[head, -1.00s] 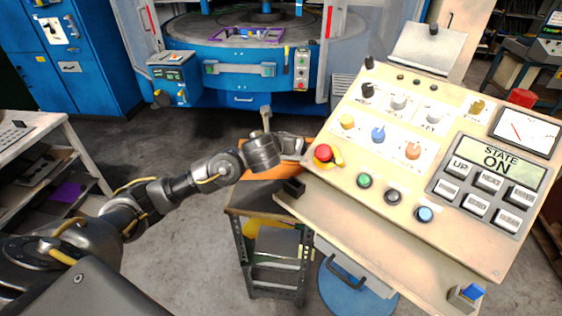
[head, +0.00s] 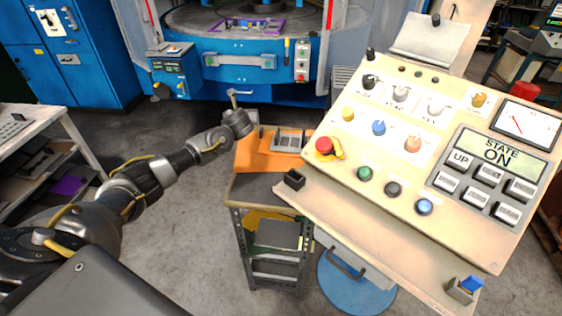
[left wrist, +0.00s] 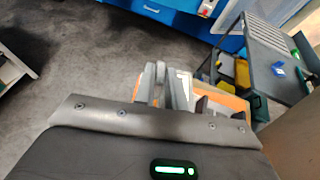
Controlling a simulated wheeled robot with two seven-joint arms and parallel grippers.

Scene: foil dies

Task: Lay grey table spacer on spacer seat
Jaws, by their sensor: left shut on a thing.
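My left gripper (left wrist: 158,86) is shut on a grey piece (left wrist: 180,95), which I take for the grey table spacer. In the left wrist view much of it is hidden behind the gripper body. In the head view my left gripper (head: 257,131) is over the orange-topped cart at centre. A grey slotted piece (head: 287,142) shows just right of its fingers, over the orange surface; I cannot tell if it touches. I cannot make out the spacer seat for certain. My right gripper is not in view.
The cart (head: 237,190) has an orange top (head: 257,160) and lower shelves. A tilted control panel (head: 400,175) stands close on the right. The blue machine (head: 240,60) with a round table and purple-edged plate (head: 232,23) stands behind. Open floor (head: 180,240) lies left of the cart.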

